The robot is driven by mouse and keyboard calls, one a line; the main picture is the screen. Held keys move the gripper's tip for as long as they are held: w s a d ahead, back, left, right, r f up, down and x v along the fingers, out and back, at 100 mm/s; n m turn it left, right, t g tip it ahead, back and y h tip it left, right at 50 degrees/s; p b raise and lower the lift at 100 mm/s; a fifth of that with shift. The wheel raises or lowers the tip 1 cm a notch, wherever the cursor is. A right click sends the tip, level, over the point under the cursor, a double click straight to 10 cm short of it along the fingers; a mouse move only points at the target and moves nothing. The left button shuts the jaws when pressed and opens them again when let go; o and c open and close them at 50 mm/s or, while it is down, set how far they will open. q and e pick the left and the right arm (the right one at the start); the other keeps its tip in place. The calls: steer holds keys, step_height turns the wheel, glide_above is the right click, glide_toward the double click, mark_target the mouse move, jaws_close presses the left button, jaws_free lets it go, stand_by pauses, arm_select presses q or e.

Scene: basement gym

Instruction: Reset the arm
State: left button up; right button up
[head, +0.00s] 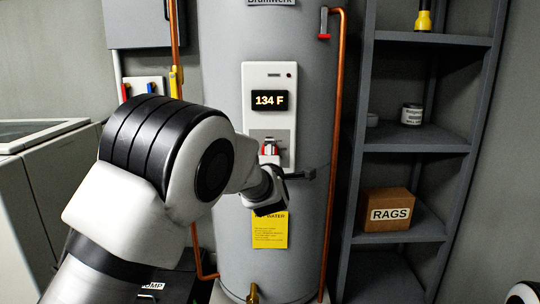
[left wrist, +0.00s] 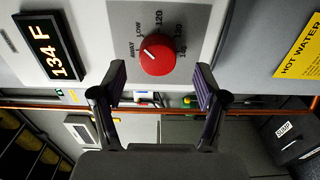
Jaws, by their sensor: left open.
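A red dial knob (left wrist: 158,55) sits on the grey plate of the water heater's control panel, ringed by the words AWAY and LOW and by numbers. Its white pointer mark is on the side toward AWAY and LOW. In the head view the knob (head: 269,148) is partly hidden by my left arm. The display (head: 270,101) reads 134 F. My left gripper (left wrist: 161,80) is open in front of the knob, its fingers spread on either side, with nothing between them that I can see held. In the head view the gripper (head: 290,176) is partly hidden by its wrist. My right gripper is not in view.
The tall grey water heater (head: 305,230) has a yellow HOT WATER label (head: 270,230) below the panel. A copper pipe (head: 336,130) runs down its right side. A shelf (head: 415,140) with a RAGS box (head: 388,209) stands at right. A white-topped appliance (head: 45,135) stands at left.

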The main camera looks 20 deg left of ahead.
arm_select(q)
steer(key=v, duration=0.3)
steer(key=shift+s+d, duration=0.1)
steer(key=shift+s, duration=0.25)
